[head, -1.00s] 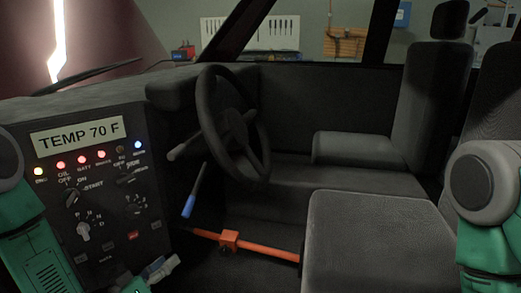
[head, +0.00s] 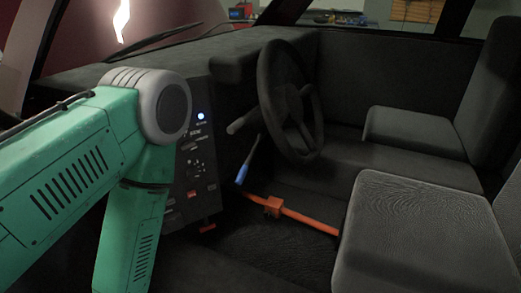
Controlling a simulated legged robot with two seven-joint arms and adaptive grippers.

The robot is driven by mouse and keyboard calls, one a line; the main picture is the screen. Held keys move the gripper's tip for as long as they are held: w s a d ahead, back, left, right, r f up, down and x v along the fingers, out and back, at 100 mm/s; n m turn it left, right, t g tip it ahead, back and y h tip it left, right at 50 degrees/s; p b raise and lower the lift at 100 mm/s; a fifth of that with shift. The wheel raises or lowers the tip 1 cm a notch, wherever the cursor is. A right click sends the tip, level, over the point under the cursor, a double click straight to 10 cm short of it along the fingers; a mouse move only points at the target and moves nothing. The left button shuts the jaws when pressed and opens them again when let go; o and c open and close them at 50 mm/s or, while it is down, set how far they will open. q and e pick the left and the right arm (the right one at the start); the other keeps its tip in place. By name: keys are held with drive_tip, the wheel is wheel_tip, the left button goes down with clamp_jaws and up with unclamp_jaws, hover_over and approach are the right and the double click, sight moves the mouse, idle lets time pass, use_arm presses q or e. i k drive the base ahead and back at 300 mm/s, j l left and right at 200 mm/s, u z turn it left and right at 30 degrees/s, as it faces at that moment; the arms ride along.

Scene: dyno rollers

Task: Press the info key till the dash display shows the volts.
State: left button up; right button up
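The dark dash panel (head: 206,165) is left of the steering wheel. My green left arm covers most of its left part, including where the dash display was. The display's reading is hidden now. A lit blue-white lamp (head: 200,116), a knob and small red and dark keys (head: 192,195) show on the uncovered right strip. Their labels are too small to read, so I cannot tell which is the info key or whether it is in view. My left gripper is out of view below or behind the arm. My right gripper is not in view.
The black steering wheel (head: 263,92) stands right of the panel. Grey seats (head: 415,235) fill the right side. Dark floor lies between panel and seat.

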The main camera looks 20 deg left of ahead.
sight(171, 201)
drive_tip(key=u, duration=1.2)
